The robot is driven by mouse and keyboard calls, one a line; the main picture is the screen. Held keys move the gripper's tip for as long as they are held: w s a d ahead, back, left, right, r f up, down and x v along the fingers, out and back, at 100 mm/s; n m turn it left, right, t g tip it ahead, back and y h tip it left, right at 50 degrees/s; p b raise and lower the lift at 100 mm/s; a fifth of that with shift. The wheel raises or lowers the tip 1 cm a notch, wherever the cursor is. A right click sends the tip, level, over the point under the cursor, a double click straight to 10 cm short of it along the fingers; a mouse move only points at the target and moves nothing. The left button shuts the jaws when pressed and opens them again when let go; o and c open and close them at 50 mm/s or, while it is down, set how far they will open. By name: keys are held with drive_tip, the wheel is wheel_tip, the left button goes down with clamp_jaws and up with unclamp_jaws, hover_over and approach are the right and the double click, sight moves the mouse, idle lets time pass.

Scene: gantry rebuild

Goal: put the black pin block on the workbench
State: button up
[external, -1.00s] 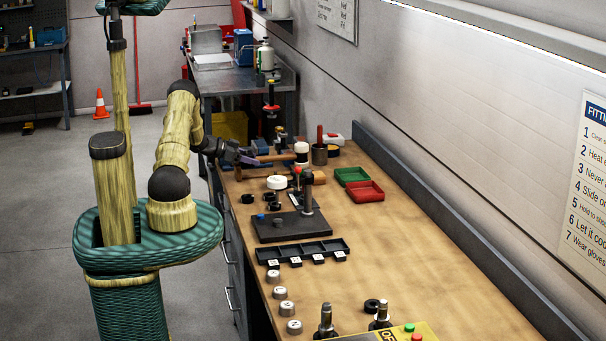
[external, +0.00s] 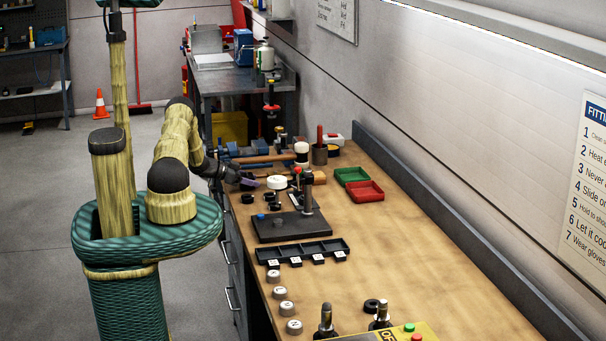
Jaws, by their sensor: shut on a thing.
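My gripper (external: 250,183) is at the left edge of the wooden workbench (external: 395,240), low over its top, left of a white round cap. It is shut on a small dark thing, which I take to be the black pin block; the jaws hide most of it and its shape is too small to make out. I cannot tell whether it touches the bench top.
Small black parts (external: 248,198) lie just in front of my gripper. A black plate with a post (external: 290,228), a compartment tray (external: 300,252), a mallet (external: 265,158), red (external: 365,192) and green bins (external: 350,176) stand nearby. The bench's right middle is clear.

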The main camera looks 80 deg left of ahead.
drive_tip(key=shift+f, duration=0.15)
drive_tip(key=shift+f, duration=0.2)
drive_tip(key=o, duration=1.2)
drive_tip(key=shift+o, duration=0.2)
drive_tip(key=b+v, duration=0.6)
drive_tip(key=v, duration=1.1)
drive_tip(key=shift+s, duration=0.15)
drive_tip(key=shift+o, duration=0.4)
